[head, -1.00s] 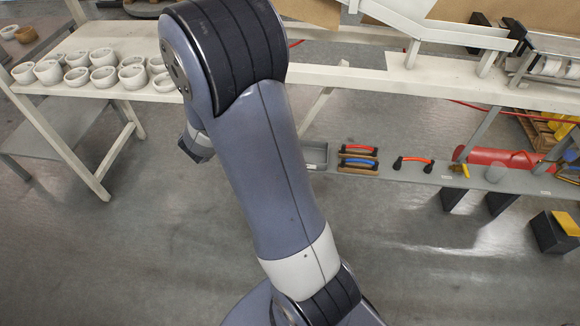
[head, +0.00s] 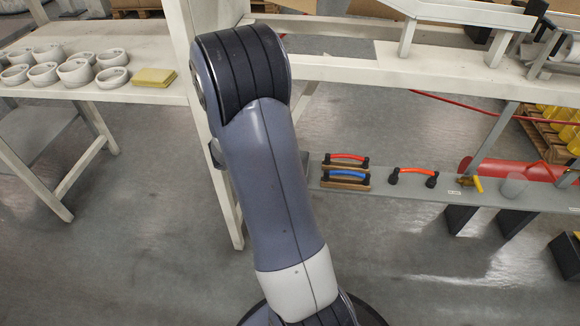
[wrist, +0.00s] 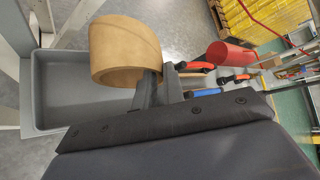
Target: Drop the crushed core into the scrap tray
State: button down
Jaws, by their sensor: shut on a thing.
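In the wrist view my gripper (wrist: 155,88) is shut on a brown cardboard core (wrist: 122,50), a short thick ring that looks slightly out of round. The grey scrap tray (wrist: 70,98) lies below and to the left in that view. It is rectangular, and the visible part of its floor is bare. The core overlaps the tray's right part in the picture; the height between them is hard to tell. In the head view my arm hides the gripper, core and tray.
A grey shelf (head: 408,195) holds red- and blue-handled tools (head: 346,176), an orange-handled tool (head: 413,175) and a red cylinder (head: 510,169). A white post (head: 185,45) stands close beside my arm. White rings (head: 78,72) and a yellow block (head: 153,77) sit on the left table.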

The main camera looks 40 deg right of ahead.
jog(key=f+b, duration=0.6)
jog(key=shift+s+d+f+b, duration=0.1)
jog(key=shift+d+f+b, duration=0.1)
jog(key=shift+d+b, duration=0.15)
jog(key=c, duration=1.4)
grip_release()
jog(key=shift+c, duration=0.2)
jog(key=shift+a+r, duration=0.1)
jog(key=w+p+v, duration=0.1)
jog(key=p+v, duration=0.3)
jog(key=v, duration=0.6)
jog(key=shift+s+a+r, duration=0.15)
jog(key=shift+s+a, duration=0.15)
jog(key=shift+s, duration=0.2)
